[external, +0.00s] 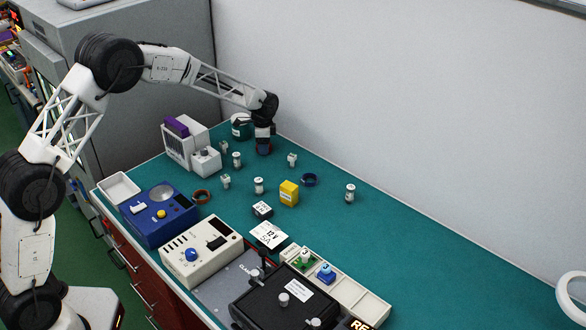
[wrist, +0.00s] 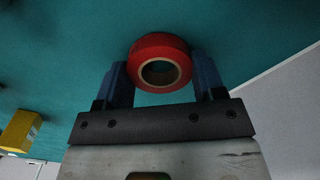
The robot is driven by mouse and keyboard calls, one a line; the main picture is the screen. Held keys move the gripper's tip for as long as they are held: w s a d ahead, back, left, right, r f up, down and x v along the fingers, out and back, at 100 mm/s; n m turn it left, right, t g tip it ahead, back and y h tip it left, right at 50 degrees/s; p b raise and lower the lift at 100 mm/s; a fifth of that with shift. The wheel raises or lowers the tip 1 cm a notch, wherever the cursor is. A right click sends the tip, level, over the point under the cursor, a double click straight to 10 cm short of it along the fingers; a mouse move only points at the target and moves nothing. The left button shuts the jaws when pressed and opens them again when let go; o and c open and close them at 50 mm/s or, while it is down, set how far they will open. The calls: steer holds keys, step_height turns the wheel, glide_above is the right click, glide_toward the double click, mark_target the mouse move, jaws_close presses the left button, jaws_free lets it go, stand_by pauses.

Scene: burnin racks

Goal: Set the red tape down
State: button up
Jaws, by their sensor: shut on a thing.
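The red tape (wrist: 159,42) is a ring roll held between the two blue fingers of my gripper (wrist: 160,75) in the wrist view. Its open hole faces the camera. I cannot tell whether the tape touches the bench top (external: 420,245).
Small white-capped pieces (external: 292,160), a blue tape ring (external: 308,180) and a yellow box (external: 289,193) stand nearby. A brown ring (external: 201,197) lies farther left.

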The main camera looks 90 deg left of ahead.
steer(key=shift+f, duration=0.15)
steer(key=o, duration=0.9)
step_height(320, 180, up, 12)
stand_by(0.4)
stand_by(0.8)
steer(key=shift+d+r, duration=0.1)
steer(key=shift+r, duration=0.1)
